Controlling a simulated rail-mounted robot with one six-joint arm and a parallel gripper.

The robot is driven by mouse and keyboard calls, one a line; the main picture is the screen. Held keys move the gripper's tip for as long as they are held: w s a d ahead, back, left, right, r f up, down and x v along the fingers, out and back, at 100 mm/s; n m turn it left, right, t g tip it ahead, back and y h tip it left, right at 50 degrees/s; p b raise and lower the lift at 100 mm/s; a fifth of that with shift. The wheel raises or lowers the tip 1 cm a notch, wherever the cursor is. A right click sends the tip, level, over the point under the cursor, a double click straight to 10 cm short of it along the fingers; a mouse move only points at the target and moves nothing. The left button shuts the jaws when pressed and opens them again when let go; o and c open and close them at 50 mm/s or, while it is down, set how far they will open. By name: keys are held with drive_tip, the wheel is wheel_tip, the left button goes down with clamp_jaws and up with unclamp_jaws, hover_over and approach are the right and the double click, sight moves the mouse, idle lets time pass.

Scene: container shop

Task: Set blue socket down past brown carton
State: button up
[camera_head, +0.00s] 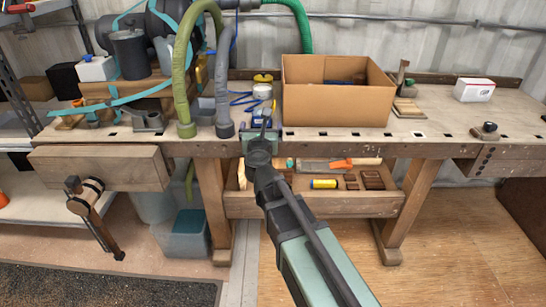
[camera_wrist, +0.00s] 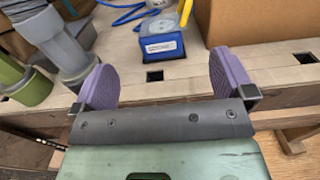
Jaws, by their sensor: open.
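The blue socket (camera_wrist: 162,46) is a small blue block with a white label. It stands on the workbench just beyond my gripper in the wrist view, and in the head view (camera_head: 256,112) it is partly hidden behind my arm. My gripper (camera_wrist: 162,78) is open, its two purple fingers wide apart with nothing between them; it is near the bench's front edge, short of the socket. In the head view my gripper (camera_head: 260,128) is small and partly covered by its own wrist. The brown carton (camera_head: 335,105) is open-topped, right of the socket, and also shows at the wrist view's top right (camera_wrist: 255,22).
Grey hose (camera_head: 223,85) and green hose (camera_head: 183,85) stand left of the socket. Blue cable (camera_head: 240,98) lies behind it. A white box (camera_head: 474,90) and a wooden stand (camera_head: 405,100) are right of the carton. Bare bench top (camera_head: 440,118) shows between them.

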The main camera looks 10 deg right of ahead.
drive_tip(key=s+a+f+n+g+y, duration=0.3)
drive_tip(key=a+n+y, duration=0.15)
drive_tip(key=n, duration=0.75)
drive_tip(key=s+a+f+n+g+y, duration=0.2)
drive_tip(key=s+a+f+n+y, duration=0.3)
drive_tip(key=n, duration=0.8)
drive_tip(key=s+d+f+n+g+h, duration=0.3)
drive_tip(key=s+d+f+n+g, duration=0.25)
drive_tip(key=s+n, duration=0.2)
drive_tip(key=s+d+f+n+g+h, duration=0.35)
drive_tip(key=s+d+n+g, duration=0.3)
drive_tip(key=s, duration=0.25)
wheel_tip(320, 180, up, 27)
drive_tip(key=y+p, duration=0.1)
drive_tip(key=p, duration=2.6)
drive_tip(key=shift+d+g, duration=0.25)
drive_tip(key=shift+g, duration=0.05)
